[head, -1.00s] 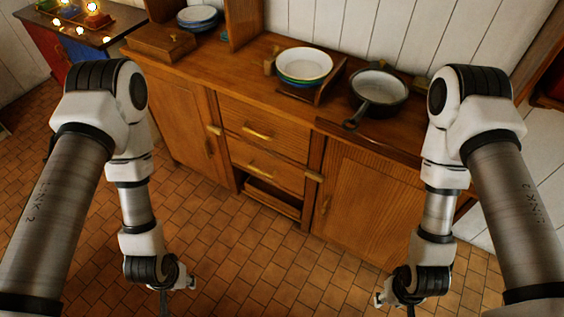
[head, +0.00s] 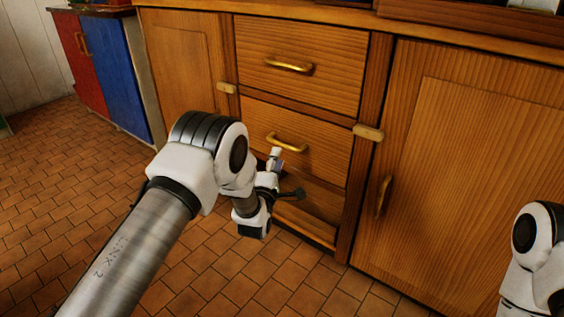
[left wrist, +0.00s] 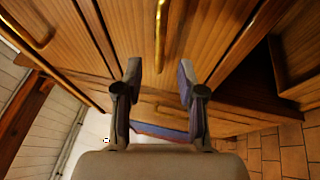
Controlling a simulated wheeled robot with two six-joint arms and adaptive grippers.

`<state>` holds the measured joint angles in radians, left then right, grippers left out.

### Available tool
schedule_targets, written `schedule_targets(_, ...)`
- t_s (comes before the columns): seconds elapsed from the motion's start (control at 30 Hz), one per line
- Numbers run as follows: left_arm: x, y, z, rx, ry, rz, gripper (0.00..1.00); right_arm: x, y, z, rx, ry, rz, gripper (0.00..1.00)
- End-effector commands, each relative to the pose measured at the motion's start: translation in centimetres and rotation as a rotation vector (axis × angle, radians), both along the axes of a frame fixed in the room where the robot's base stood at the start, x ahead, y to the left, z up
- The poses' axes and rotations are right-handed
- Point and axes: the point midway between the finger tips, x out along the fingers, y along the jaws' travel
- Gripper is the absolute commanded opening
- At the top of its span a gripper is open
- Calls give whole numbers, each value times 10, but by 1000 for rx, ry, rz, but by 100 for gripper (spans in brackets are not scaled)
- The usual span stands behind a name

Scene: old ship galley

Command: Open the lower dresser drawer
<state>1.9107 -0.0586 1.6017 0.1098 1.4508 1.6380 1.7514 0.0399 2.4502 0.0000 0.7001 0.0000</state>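The lower dresser drawer (head: 325,147) is a wooden front with a brass bar handle (head: 286,142); it looks closed. My left gripper (head: 286,174) is just in front of and slightly below this handle in the head view. In the left wrist view its two fingers (left wrist: 159,82) are spread, with nothing between them. The same brass handle (left wrist: 161,35) lies ahead, lined up with the gap and apparently beyond the fingertips. My left arm hides part of the area below the drawer. My right gripper is out of view; only part of the right arm shows at the right edge.
The upper drawer (head: 305,62) with its own brass handle (head: 290,66) is above. An open shelf space (head: 312,205) is below. Wooden latches (head: 368,132) flank the drawers, with cupboard doors (head: 470,160) beside them. Tiled floor (head: 60,200) is clear at left.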

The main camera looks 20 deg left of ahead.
Motion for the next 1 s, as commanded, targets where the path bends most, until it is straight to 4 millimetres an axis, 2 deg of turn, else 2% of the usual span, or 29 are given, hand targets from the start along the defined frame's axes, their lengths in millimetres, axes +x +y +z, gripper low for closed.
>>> schedule_targets(0.3, 56, 3, 9, 3, 2, -1, 39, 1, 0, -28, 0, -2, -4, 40)
schedule_targets(0.43, 66, 3, 12, 4, 5, 0, 39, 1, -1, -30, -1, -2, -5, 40)
schedule_targets(0.63, 66, 4, 13, 5, 7, 0, 39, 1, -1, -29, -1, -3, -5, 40)
schedule_targets(0.67, 66, 4, 13, 5, 7, 0, 32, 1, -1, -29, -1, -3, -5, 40)
schedule_targets(0.7, 66, 4, 13, 5, 7, 0, 18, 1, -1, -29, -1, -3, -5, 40)
schedule_targets(0.77, 66, 4, 13, 5, 7, 0, 0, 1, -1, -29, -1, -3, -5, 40)
schedule_targets(1.0, 66, 4, 13, 5, 8, 0, 0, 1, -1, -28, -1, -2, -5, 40)
